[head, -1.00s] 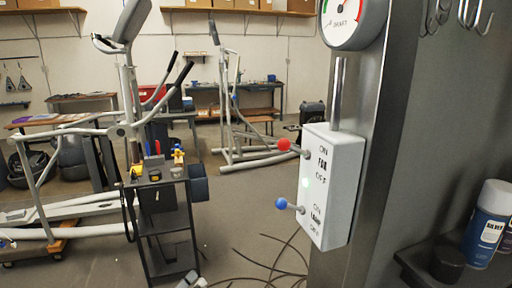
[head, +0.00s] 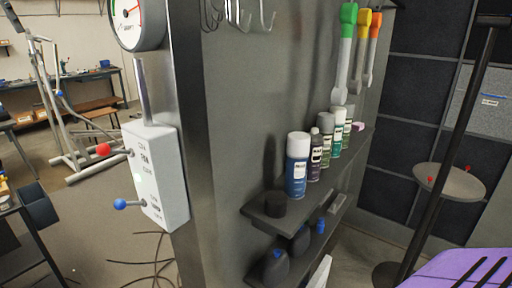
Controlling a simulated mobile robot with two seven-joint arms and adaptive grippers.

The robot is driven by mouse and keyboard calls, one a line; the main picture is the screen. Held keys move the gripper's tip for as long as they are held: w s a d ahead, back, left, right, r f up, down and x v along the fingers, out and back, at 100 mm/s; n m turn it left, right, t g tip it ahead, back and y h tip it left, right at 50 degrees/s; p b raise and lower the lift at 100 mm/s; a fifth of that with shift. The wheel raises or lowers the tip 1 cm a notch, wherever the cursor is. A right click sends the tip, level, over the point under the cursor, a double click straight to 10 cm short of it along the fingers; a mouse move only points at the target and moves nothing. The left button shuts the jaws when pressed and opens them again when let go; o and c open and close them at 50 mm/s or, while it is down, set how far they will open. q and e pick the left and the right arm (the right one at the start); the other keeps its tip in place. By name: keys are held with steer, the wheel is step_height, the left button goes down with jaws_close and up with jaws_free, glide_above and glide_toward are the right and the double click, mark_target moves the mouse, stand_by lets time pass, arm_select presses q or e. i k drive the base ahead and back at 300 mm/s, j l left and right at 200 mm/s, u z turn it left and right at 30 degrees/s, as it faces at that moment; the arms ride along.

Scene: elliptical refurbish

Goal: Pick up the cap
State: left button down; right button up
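A short black cylinder (head: 275,204), which looks like the cap, stands on the near end of the upper wall shelf (head: 258,216) in the head view. It is a little to the left of a spray can with a blue body and white top (head: 297,165). Nothing of mine touches it. Neither of my grippers shows in the head view.
Several more spray cans (head: 316,154) line the shelf behind. Dark bottles (head: 276,266) stand on a lower shelf. A white switch box (head: 157,175) with red and blue levers is on the left. A purple slotted surface (head: 460,268) is at bottom right.

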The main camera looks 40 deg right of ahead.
mark_target(276, 201)
steer(key=z, duration=1.55)
